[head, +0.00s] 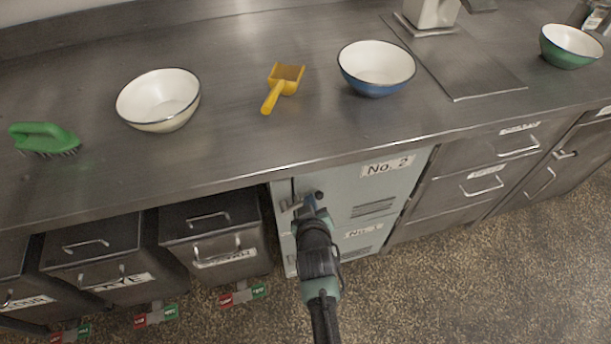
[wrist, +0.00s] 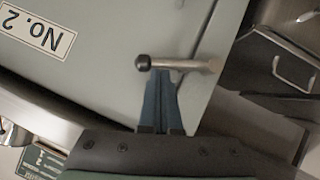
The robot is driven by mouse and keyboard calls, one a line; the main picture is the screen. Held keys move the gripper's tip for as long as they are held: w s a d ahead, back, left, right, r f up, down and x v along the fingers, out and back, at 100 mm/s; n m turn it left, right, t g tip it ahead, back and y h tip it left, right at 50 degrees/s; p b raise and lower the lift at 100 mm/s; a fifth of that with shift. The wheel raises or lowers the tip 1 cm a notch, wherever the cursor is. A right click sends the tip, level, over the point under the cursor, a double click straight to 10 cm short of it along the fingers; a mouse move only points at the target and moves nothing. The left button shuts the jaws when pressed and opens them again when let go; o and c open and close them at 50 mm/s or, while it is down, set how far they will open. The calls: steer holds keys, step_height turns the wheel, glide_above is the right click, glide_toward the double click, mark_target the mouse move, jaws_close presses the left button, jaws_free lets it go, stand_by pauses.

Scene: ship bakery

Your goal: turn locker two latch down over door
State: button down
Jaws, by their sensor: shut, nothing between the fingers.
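The locker two door (head: 399,187) is pale grey-green, closed, and carries a "No. 2" label under the counter edge. The label also shows upside down in the wrist view (wrist: 38,32). The latch (wrist: 180,64) is a metal bar with a dark round knob at one end, at the edge of the door. In the head view the latch area is mostly hidden by my gripper (head: 309,200). In the wrist view my gripper's blue fingers (wrist: 158,80) are shut together and empty, with their tips right at the latch bar; I cannot tell whether they touch it.
A "No. 1" locker door (head: 364,240) is below. Labelled bins (head: 212,238) stand to the left, and drawers with handles (head: 487,180) are to the right. The counter (head: 230,125) above holds bowls, a yellow scoop (head: 284,85) and a green brush (head: 44,137).

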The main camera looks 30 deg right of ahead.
steer(key=shift+s+d+f+b, duration=0.1)
steer(key=shift+d+f+b, duration=0.25)
steer(key=shift+f, duration=0.3)
steer(key=shift+s+d+f+b, duration=0.1)
steer(key=shift+d+f+b, duration=0.2)
steer(key=shift+f, duration=0.35)
steer(key=shift+d, duration=0.1)
